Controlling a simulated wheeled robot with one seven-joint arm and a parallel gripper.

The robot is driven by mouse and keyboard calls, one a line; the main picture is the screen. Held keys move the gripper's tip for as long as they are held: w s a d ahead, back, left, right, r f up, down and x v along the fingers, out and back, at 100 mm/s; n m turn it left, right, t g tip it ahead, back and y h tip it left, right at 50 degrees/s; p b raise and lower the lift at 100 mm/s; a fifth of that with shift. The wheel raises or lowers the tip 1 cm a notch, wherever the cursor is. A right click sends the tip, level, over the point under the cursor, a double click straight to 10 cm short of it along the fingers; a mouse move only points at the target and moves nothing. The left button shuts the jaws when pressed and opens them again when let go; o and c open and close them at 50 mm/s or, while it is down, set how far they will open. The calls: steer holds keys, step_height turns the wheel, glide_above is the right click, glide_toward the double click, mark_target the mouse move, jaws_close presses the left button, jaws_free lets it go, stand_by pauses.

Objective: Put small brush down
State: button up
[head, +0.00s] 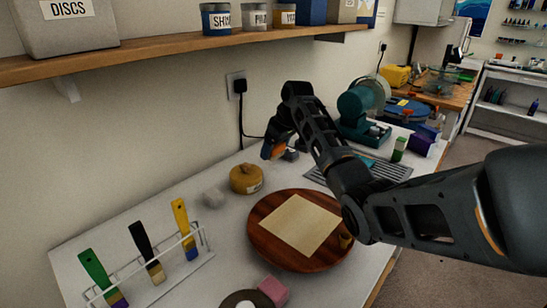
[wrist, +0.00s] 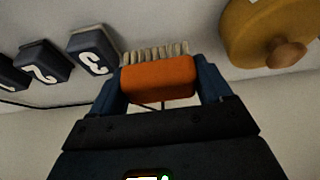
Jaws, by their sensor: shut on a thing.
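The small brush (wrist: 158,78) has an orange body and a row of pale bristles. In the wrist view my gripper (wrist: 160,92) is shut on its orange body, one finger at each side. The bristles point away from the gripper towards the white table; I cannot tell whether they touch it. In the head view my gripper (head: 277,146) is beyond the yellow lidded pot, near the wall, and a bit of the orange brush (head: 278,149) shows there. My fingers hide the brush's sides.
Dark numbered blocks (wrist: 92,50) and the yellow pot (wrist: 250,45) flank the brush. A round wooden board (head: 262,240) with a tan sheet is nearer. A rack (head: 190,266) holds upright brushes at left. A shelf (head: 170,55) overhangs the table; a teal machine (head: 355,105) stands behind my arm.

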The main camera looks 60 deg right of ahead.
mark_target(274, 168)
steer(key=shift+w+a+f, duration=0.1)
steer(key=shift+a+f, duration=0.05)
steer(key=shift+f, duration=0.4)
steer(key=shift+f+p, duration=0.35)
steer(key=shift+f, duration=1.2)
steer(key=shift+f, duration=0.1)
steer(key=o, duration=0.9)
steer(key=shift+c, duration=0.2)
steer(key=v, duration=1.2)
steer(key=shift+b, duration=0.4)
